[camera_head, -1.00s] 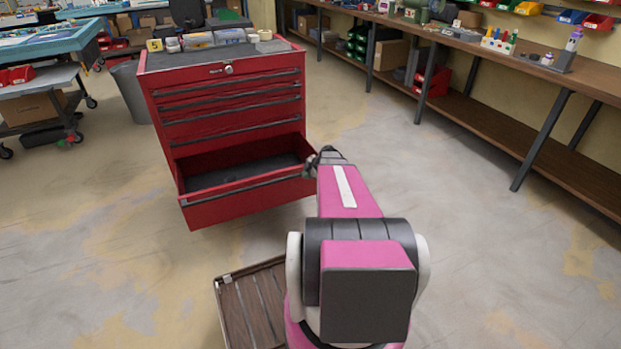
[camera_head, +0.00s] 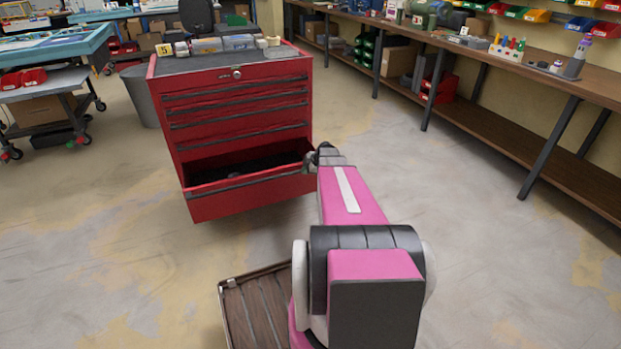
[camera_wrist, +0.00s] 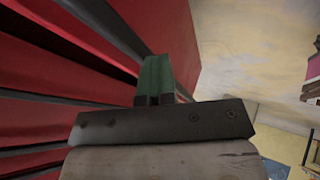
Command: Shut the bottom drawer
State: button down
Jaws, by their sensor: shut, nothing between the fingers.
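The red tool chest (camera_head: 238,100) stands ahead, left of centre, in the head view. Its bottom drawer (camera_head: 250,197) is pulled partly out, with its dark inside showing behind the front. The drawers above it look shut. My gripper (camera_head: 313,158) is at the right end of the bottom drawer's front, close to the chest's right side; whether it touches is hard to see. In the wrist view my gripper (camera_wrist: 155,78) shows green fingertips together, with nothing between them. The red fronts and dark handle strips of the chest (camera_wrist: 60,75) fill the left of that view.
A long wooden workbench (camera_head: 500,62) with a lower shelf runs along the right wall. A grey bin (camera_head: 142,95) and a wheeled cart (camera_head: 45,88) stand to the left. Small items (camera_head: 220,43) lie on top of the chest. The floor around the drawer is clear.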

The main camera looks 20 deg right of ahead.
jog(key=w, duration=2.4)
jog(key=shift+w, duration=0.1)
